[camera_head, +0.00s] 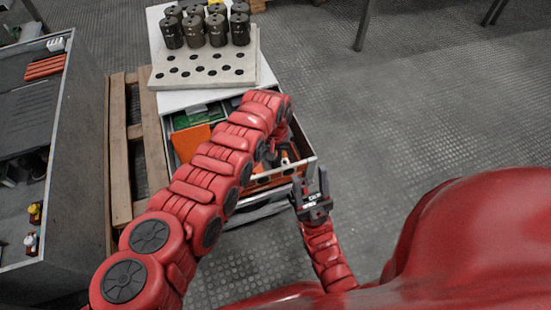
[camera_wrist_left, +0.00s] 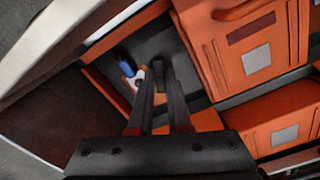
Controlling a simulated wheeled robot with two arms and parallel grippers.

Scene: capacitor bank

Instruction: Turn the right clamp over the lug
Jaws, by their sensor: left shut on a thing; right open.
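Neither the right clamp nor the lug can be made out in either view. My left gripper (camera_wrist_left: 158,72) reaches down into an open drawer (camera_head: 296,166). Its two dark fingers are close together, shut on a small dark thing whose shape I cannot tell. In the head view my left arm hides most of this gripper. A blue and white item (camera_wrist_left: 128,66) lies just left of the fingertips in the wrist view. My right gripper (camera_head: 310,182) is open and empty, just outside the drawer's front right corner.
Orange boxes (camera_wrist_left: 250,55) fill the drawer beside my left gripper. On the white cabinet top (camera_head: 180,99), a pale plate with holes (camera_head: 205,68) carries several dark cylinders (camera_head: 217,30). A wooden pallet (camera_head: 121,150) and a grey bench (camera_head: 75,130) stand left. Floor is clear at right.

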